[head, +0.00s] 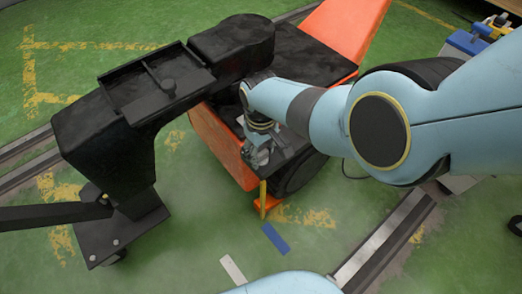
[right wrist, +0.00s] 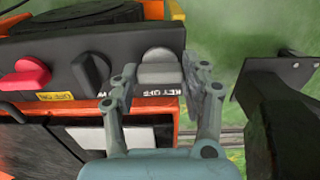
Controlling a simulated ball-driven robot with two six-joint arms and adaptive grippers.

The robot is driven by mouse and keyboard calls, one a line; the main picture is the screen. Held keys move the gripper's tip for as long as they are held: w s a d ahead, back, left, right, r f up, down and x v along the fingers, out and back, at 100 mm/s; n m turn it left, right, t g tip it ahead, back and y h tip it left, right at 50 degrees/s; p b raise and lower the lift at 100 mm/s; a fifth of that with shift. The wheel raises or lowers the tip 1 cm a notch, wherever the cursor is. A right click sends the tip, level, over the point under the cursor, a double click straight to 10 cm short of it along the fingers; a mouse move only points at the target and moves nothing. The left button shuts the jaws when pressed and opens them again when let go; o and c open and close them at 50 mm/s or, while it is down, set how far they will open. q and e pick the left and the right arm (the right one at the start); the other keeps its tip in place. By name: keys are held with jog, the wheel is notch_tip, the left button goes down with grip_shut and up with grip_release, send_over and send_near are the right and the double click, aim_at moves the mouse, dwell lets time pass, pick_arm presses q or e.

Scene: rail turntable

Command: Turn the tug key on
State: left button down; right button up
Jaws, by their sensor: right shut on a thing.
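The orange and black tug (head: 222,146) stands in the middle of the head view. In the right wrist view its dark control panel (right wrist: 210,15) carries a grey key knob (right wrist: 158,66), with a white "KEY OFF" label partly showing below it. My right gripper (right wrist: 165,80) has its two fingers on either side of the grey knob and is shut on it. In the head view the right gripper (head: 258,152) is at the tug's near panel, and the knob is hidden there. My left gripper is not in view.
A black knob (right wrist: 90,74) and a red knob (right wrist: 26,74) sit left of the key knob. A black wheeled structure with a shallow tray (head: 155,82) stands left of the tug. Floor rails (head: 385,240) cross the green floor. A blue strip (head: 275,238) lies in front.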

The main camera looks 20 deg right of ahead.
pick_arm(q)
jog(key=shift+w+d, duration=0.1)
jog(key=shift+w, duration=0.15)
pick_arm(e)
jog(key=o, duration=0.9)
jog(key=shift+o, duration=1.2)
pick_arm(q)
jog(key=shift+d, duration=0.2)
pick_arm(e)
jog(key=shift+n, duration=0.3)
